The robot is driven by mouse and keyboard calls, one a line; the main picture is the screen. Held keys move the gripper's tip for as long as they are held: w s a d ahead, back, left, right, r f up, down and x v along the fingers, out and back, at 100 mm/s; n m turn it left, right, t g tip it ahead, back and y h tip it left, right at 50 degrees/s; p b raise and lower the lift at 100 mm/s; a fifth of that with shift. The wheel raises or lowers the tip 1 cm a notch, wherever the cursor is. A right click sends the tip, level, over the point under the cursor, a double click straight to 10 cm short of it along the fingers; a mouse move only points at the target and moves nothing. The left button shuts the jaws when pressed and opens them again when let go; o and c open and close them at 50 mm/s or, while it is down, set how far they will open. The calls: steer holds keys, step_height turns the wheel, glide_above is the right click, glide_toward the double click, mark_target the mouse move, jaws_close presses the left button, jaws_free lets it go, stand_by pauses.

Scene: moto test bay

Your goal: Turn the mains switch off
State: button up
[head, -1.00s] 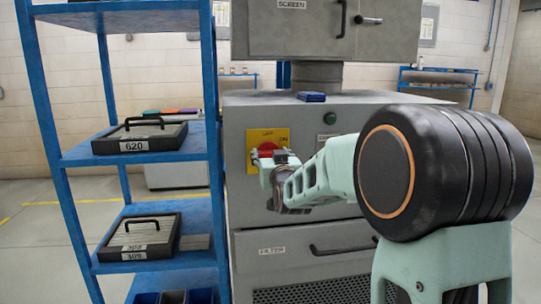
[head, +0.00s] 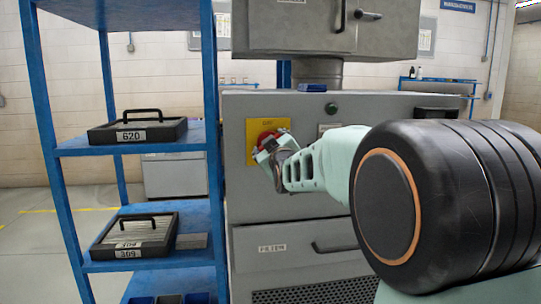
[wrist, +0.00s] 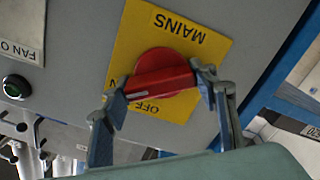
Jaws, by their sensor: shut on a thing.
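The mains switch is a red rotary handle (wrist: 162,82) on a yellow plate (wrist: 190,52) lettered MAINS, which appears upside down in the wrist view. The plate (head: 283,128) is on the front of the grey cabinet in the head view, with the red handle (head: 266,136) partly hidden by my gripper (head: 270,149). In the wrist view my gripper (wrist: 158,93) is shut on the handle, one finger at each end of the bar. The bar lies slanted to the lettering. Its left end there sits between the OFF label and a partly covered label ending in N.
A blue shelf rack (head: 213,90) stands close left of the switch, holding case 620 (head: 140,133) and case 309 (head: 134,238). A green button (head: 331,107) is on the cabinet, right of the plate. The FILTER drawer (head: 295,250) is below.

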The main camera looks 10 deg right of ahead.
steer(key=n+b, duration=0.2)
steer(key=n, duration=0.1)
steer(key=n+b, duration=0.2)
steer(key=n, duration=0.1)
steer(key=shift+a+f+n+b, duration=0.1)
steer(key=shift+f+n+b, duration=0.1)
steer(key=shift+n+b, duration=0.15)
steer(key=n+b, duration=0.3)
steer(key=n, duration=0.1)
steer(key=shift+r+b, duration=0.1)
steer(key=shift+b, duration=0.2)
steer(key=shift+r, duration=0.1)
steer(key=o, duration=1.2)
steer(key=shift+c, duration=0.2)
